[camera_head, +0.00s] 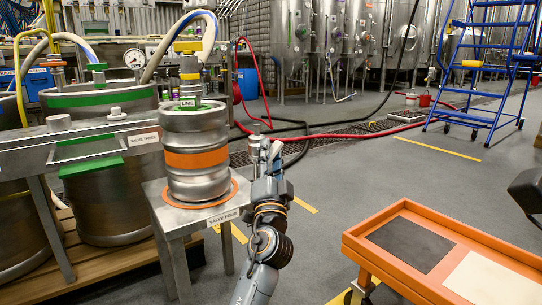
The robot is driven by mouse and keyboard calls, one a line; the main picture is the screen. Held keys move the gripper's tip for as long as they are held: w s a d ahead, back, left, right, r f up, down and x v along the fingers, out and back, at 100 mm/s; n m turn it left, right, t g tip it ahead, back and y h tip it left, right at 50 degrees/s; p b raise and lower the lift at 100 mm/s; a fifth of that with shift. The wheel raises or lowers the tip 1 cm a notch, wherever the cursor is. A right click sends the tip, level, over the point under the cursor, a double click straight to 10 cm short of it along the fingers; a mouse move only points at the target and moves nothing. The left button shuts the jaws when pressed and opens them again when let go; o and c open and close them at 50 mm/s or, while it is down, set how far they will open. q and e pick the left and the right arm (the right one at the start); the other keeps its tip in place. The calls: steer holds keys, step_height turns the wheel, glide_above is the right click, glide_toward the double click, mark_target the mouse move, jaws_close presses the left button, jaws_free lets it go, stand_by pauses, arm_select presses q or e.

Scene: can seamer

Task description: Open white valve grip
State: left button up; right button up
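A silver keg (196,160) with an orange band stands upright on a metal stand labelled VALVE FOUR (224,217). Its top carries a fitting with a light grey part (190,66), a yellow ring (188,46) and a hose. I cannot tell which pale part is the white valve grip. My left gripper (266,148) points up and away, right of the keg and apart from it. Its fingers appear apart, with nothing seen between them.
An orange cart (440,250) with a black and a white panel stands at lower right. Large kegs (110,195) stand at left. Red and black hoses cross the floor behind. A blue ladder (487,65) stands far right. Grey floor (370,180) lies open between.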

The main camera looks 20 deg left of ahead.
arm_select(q)
steer(key=shift+r, duration=0.1)
step_height(320, 180, up, 10)
steer(key=shift+f, duration=0.1)
stand_by(0.4)
